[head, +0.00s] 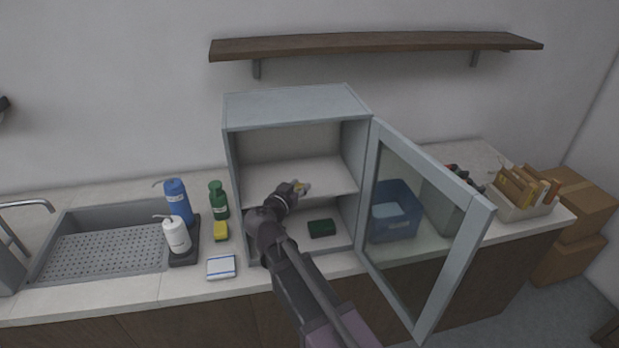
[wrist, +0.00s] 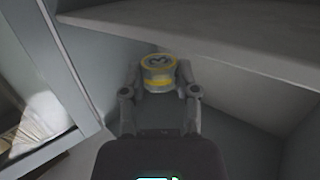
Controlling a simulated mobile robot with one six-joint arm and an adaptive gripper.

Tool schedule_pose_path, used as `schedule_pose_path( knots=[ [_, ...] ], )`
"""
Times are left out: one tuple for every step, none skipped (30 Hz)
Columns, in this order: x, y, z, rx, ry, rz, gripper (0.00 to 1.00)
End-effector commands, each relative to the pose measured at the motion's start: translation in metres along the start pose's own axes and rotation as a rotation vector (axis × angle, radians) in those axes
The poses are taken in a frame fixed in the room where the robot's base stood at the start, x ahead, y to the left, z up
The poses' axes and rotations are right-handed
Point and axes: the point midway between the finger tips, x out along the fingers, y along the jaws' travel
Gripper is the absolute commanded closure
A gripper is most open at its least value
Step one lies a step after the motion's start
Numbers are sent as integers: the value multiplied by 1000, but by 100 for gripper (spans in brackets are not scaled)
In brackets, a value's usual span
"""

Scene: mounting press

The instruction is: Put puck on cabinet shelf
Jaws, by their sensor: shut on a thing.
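The puck (wrist: 158,72) is a short grey cylinder with a yellow band and a dark mark on its face. My gripper (wrist: 159,80) is shut on it, one finger on each side. In the head view my gripper (head: 300,188) reaches into the open grey cabinet (head: 297,108), close to its middle shelf (head: 325,175). The puck is barely visible there, mostly hidden by the gripper. In the wrist view the shelf (wrist: 225,38) spans the upper right, beside the puck. I cannot tell whether the puck touches it. The shelf has no other object visible on it.
The cabinet's glass door (head: 452,270) stands open to the right. A dark green block (head: 321,228) lies in the lower compartment. A blue bin (head: 395,212) shows behind the door.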

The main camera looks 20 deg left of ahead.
Motion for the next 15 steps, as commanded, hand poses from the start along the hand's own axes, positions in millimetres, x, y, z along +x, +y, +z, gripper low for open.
schedule_pose_path(
  knots=[
    [9, 0, -1, 0, 0, 3, 93],
    [13, 0, -2, 0, 0, 3, 93],
    [16, -1, -2, 0, 0, 2, 93],
    [18, -1, -3, 0, 0, 1, 93],
    [20, -1, -3, 0, 0, 0, 93],
    [22, -1, -3, 0, 0, 0, 93],
    [23, 0, -4, 0, 0, 0, 93],
    [23, 0, -4, 0, 0, 0, 93],
    [24, 0, -4, 0, 0, 0, 93],
    [24, 0, -4, 0, 0, 0, 93],
    [23, 0, -4, 0, 0, 0, 93],
    [23, 0, -4, 0, 0, 0, 93],
    [23, 0, -4, 0, 0, 0, 93],
    [23, 0, -4, 0, 0, 0, 93],
    [23, 0, -4, 0, 0, 0, 93]
  ],
)
